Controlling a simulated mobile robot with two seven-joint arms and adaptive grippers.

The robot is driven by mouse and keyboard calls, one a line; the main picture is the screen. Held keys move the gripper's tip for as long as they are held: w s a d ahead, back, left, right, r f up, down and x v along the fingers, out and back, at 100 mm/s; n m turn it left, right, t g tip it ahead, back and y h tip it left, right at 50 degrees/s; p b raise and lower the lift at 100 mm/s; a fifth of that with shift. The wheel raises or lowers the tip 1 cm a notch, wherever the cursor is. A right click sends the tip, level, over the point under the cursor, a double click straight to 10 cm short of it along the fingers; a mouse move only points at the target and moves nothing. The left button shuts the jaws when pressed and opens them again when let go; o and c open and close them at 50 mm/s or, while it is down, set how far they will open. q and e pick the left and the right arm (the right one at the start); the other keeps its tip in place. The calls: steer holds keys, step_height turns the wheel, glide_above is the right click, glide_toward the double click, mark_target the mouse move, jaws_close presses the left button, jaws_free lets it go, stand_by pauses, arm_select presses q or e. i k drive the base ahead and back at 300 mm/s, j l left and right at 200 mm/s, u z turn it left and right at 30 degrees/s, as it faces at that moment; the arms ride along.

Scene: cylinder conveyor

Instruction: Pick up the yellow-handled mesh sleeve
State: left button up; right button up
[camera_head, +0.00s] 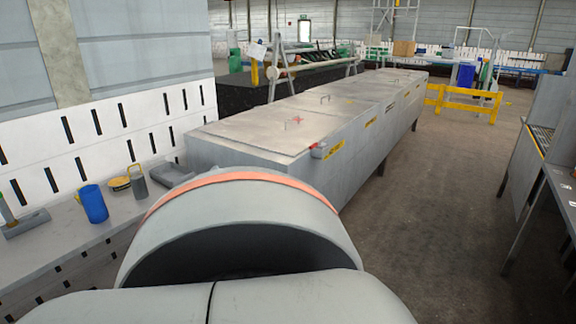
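I cannot make out mesh on any object for certain. On the grey bench (50,247) at the left stands an upright blue cylinder (95,206) with a small yellow part like a handle at its left side. It may be the yellow-handled mesh sleeve, but its surface is too small to tell. No gripper touches it. Neither my left nor my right gripper is in view. A large grey rounded link with an orange band, part of my own arm, fills the lower middle and hides the bench's right part.
Near the cylinder are a yellow-and-black round item (120,184), a grey can-like item with a loop (138,186) and a grey stand (24,224). A long grey metal housing (300,125) runs away in the middle. Open floor (450,190) lies right, with a yellow barrier (470,97) beyond.

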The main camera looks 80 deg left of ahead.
mark_target(138, 181)
steer(key=u, duration=3.65)
steer(key=i+l+z, duration=0.15)
steer(key=i, duration=0.85)
